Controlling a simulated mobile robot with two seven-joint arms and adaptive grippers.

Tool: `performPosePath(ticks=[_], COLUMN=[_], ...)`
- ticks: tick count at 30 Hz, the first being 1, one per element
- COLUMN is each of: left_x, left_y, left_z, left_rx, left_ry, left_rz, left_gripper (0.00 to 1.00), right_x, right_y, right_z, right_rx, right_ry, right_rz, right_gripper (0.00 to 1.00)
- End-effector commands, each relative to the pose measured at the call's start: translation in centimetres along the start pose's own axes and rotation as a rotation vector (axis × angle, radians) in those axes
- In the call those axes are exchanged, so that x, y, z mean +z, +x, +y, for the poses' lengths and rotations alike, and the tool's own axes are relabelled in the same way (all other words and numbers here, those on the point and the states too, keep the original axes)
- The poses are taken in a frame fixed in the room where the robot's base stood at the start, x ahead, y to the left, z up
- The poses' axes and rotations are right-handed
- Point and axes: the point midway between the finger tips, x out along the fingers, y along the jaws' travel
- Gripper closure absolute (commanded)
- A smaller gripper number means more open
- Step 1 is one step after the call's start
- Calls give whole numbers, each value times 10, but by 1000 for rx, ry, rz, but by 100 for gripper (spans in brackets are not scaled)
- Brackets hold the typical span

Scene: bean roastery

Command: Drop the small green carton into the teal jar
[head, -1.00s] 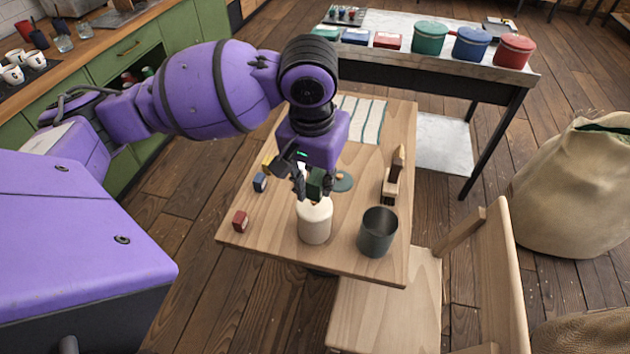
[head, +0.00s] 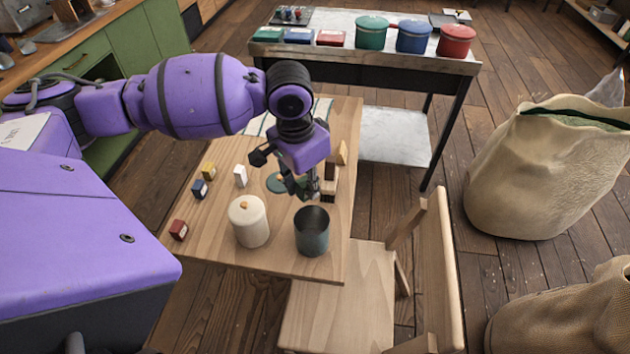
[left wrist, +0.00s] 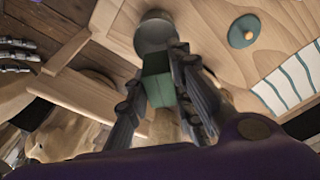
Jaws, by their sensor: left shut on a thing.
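The small green carton (left wrist: 158,82) is held between the fingers of my left gripper (head: 303,194), which is shut on it. In the head view the fingers mostly hide the carton. The teal jar (head: 312,238), dark and open at the top, stands upright on the wooden table. My left gripper is just above and behind the jar's rim in the head view. In the left wrist view the jar (left wrist: 154,38) shows beyond the carton, which is apart from it. A teal lid with an orange knob (left wrist: 244,31) lies flat on the table. My right gripper is out of view.
A lidded cream jar (head: 250,226) stands left of the teal jar. White (head: 240,176), yellow (head: 208,170), blue (head: 200,189) and red (head: 179,230) cartons stand at the left. Wooden blocks (head: 330,187) are close to the gripper's right. A chair (head: 340,300) stands at the table's near right.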

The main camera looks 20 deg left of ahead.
Motion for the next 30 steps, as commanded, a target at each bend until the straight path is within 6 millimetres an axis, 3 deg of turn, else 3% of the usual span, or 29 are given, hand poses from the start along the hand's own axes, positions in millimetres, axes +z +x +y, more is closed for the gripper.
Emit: performPosePath(ticks=[9,20,30], left_x=[2,8,7], left_y=[19,62,66], left_z=[-8,-7,-8], left_rx=[7,8,2], left_ry=[72,71,70], left_rz=[-1,-5,6], left_gripper=[100,100,100], right_x=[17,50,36], right_y=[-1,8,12], right_z=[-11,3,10], right_rx=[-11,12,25], right_ry=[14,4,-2], right_rz=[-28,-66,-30], right_gripper=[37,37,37])
